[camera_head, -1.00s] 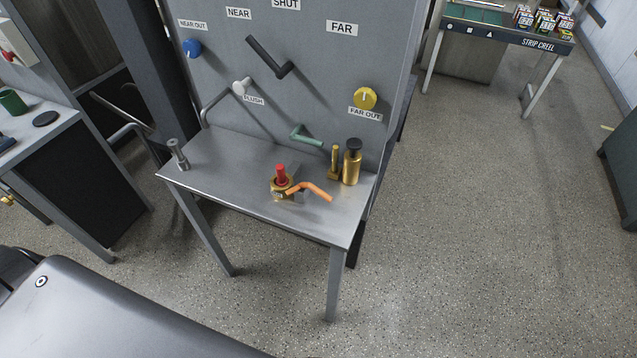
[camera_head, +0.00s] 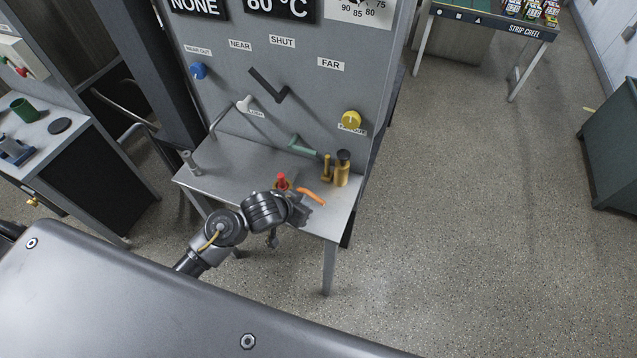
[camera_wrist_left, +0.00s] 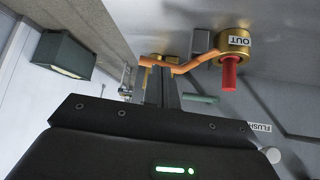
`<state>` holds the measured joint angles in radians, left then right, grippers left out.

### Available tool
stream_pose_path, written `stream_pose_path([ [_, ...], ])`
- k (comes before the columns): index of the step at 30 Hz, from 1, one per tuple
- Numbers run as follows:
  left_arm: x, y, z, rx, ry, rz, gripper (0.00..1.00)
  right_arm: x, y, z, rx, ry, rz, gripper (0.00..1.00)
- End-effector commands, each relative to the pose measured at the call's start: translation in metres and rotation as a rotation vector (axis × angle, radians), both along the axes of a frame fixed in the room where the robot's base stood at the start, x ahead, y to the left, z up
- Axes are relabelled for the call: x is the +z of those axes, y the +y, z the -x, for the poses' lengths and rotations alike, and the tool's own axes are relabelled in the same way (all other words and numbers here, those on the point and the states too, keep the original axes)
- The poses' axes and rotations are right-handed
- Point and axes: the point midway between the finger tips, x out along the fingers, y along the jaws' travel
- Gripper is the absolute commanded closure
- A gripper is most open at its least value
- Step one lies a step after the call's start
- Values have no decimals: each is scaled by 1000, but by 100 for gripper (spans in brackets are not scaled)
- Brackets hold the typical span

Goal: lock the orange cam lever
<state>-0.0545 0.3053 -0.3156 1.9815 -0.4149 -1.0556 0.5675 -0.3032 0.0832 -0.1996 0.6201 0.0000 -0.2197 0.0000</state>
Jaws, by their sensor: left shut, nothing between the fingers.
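The orange cam lever (camera_head: 311,196) sits low above the grey metal table, its free end pointing right. It also shows in the left wrist view (camera_wrist_left: 188,65), running from a brass collar (camera_wrist_left: 236,42) marked OUT. A red knob (camera_head: 282,181) stands upright on that fitting. My left gripper (camera_head: 304,213) is at the front of the lever, shut and empty. In the left wrist view its closed fingers (camera_wrist_left: 160,84) reach close to the lever's free end; I cannot tell whether they touch. My arm hides part of the brass fitting in the head view. My right gripper is out of view.
Brass cylinders (camera_head: 342,170) and a green handle (camera_head: 303,148) stand behind the lever. A grey post (camera_head: 190,163) stands at the table's left end. The upright panel (camera_head: 300,95) carries a blue knob, a yellow knob and a black lever. Open floor lies to the right.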

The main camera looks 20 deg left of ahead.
Motion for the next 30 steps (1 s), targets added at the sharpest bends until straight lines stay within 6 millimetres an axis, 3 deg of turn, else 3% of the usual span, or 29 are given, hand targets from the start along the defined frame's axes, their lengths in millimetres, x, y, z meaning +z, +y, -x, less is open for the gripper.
stream_pose_path([
  [1, 27, -4, -11, -19, -35, 3, 100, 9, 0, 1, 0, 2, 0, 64],
  [3, 47, -9, -20, -34, -66, 11, 100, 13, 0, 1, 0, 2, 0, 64],
  [7, 63, -13, -26, -48, -90, 20, 100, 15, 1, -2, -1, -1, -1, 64],
  [20, 59, -15, -30, -48, -89, 22, 100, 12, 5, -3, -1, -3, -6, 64],
  [30, 20, -31, -69, -48, -88, 23, 100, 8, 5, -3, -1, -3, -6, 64],
])
